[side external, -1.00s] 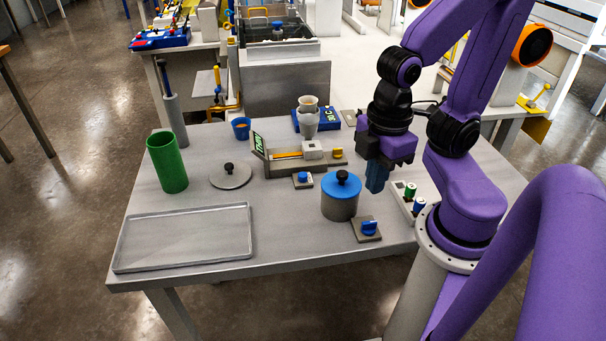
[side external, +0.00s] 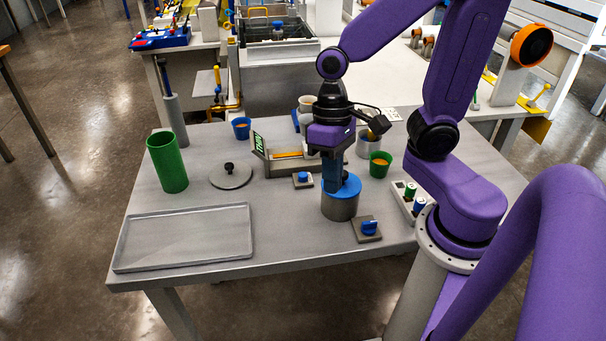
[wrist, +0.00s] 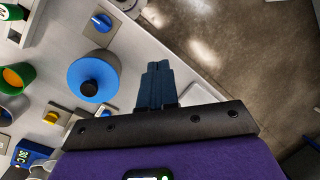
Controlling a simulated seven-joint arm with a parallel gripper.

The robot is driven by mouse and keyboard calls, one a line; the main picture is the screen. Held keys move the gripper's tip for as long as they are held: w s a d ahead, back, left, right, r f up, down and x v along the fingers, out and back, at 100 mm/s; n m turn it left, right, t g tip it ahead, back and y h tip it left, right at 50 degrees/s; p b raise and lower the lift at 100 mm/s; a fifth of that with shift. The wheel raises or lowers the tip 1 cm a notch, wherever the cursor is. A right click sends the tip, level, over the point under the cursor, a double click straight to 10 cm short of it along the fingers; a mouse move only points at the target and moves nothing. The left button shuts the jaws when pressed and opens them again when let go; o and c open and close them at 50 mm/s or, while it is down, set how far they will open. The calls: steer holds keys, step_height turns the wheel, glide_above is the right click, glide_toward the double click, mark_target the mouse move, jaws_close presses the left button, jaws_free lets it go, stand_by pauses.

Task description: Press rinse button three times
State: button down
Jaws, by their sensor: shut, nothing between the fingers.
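No label reading "rinse" is legible, so I cannot tell for sure which control is the rinse button. A small blue button (side external: 302,179) on a grey base sits left of the grey pot (side external: 340,207) with a blue lid. A blue knob (side external: 368,227) on a square plate is in front of the pot; it also shows in the wrist view (wrist: 100,22). A yellow button (wrist: 53,117) on a square plate shows in the wrist view. My gripper (side external: 334,188) is shut and empty, pointing down by the blue lid; contact is unclear. Its fingers show in the wrist view (wrist: 157,68).
A timer unit (side external: 285,160) stands behind the blue button. A green cup (side external: 380,166) and a holder with small bottles (side external: 408,200) are to the right. A grey lid (side external: 231,175), green cylinder (side external: 167,165) and empty tray (side external: 185,262) are on the left.

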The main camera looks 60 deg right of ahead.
steer(key=w+d+f+m+t+y, duration=0.15)
steer(key=w+m+t+y, duration=0.3)
steer(key=w+m, duration=1.55)
steer(key=m+t+h, duration=0.3)
steer(key=m+t, duration=0.3)
steer(key=m, duration=1.6)
glide_above(307, 174)
steer(key=shift+f, duration=0.95)
steer(key=shift+a+f, duration=0.1)
steer(key=shift+f, duration=4.3)
steer(key=shift+f, duration=0.15)
steer(key=shift+f, duration=0.3)
